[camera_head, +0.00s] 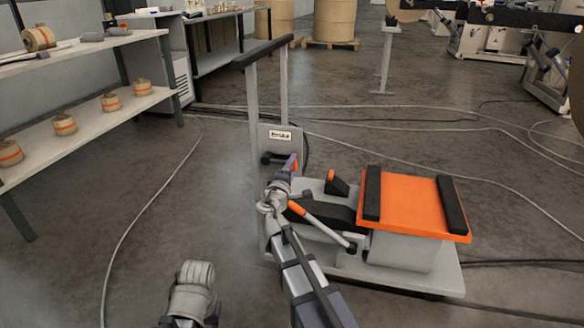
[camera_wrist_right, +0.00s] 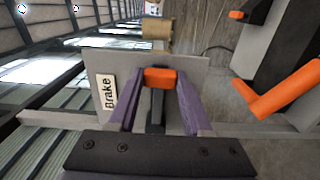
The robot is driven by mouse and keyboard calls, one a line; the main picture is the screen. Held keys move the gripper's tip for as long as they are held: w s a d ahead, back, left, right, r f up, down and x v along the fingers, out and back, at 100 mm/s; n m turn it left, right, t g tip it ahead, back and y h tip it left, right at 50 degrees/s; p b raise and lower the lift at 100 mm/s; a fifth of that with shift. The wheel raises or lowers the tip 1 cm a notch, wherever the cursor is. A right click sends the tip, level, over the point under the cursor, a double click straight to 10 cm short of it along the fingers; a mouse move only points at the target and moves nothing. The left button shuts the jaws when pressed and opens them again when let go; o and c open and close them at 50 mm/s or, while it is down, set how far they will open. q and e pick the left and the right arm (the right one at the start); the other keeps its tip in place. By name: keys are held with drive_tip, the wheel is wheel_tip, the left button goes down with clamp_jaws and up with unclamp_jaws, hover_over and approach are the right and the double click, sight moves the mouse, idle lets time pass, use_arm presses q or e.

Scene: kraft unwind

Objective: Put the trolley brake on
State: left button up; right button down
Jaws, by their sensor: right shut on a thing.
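The trolley has an orange top (camera_head: 405,204) with two black bars, a grey base (camera_head: 440,279) and an upright push handle (camera_head: 262,52). A plate on the handle post carries a label (camera_head: 280,135), which reads "Brake" in the wrist view (camera_wrist_right: 107,94). My right gripper (camera_head: 291,167) is in front of this plate. In the wrist view its purple fingers (camera_wrist_right: 158,90) are closed around the orange tip (camera_wrist_right: 160,77) of a dark brake lever (camera_wrist_right: 156,108). The gripper hides most of the lever in the head view.
A black pedal with an orange tip (camera_head: 337,184) and an orange-gripped lever (camera_head: 322,228) are close to my right arm. Shelves (camera_head: 90,117) with rolls stand at left. Cables (camera_head: 146,205) cross the floor. Open floor lies between shelves and trolley.

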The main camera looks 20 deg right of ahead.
drive_tip(key=shift+c, duration=1.6)
unclamp_jaws()
drive_tip(key=shift+f, duration=0.1)
drive_tip(key=shift+s, duration=0.1)
drive_tip(key=v, duration=0.7)
drive_tip(key=shift+s+a, duration=0.25)
drive_tip(key=s+a+f+m+g+y+p, duration=0.3)
drive_tip(key=s+a+f+m+g+p, duration=0.2)
drive_tip(key=s+f+m+g+p, duration=0.5)
drive_tip(key=s+a+f+n+g+y, duration=0.1)
drive_tip(key=s+a+n+g+y, duration=0.15)
drive_tip(key=s+a, duration=0.45)
drive_tip(key=s+a+n+g+y, duration=0.1)
drive_tip(key=s+a+g+y, duration=0.25)
drive_tip(key=s, duration=0.55)
wheel_tip(320, 180, up, 37)
drive_tip(key=a+p, duration=0.1)
drive_tip(key=p, duration=3.7)
drive_tip(key=shift+a+r+m+t, duration=0.15)
drive_tip(key=shift+r+m+t, duration=0.05)
drive_tip(key=shift+m+t, duration=0.2)
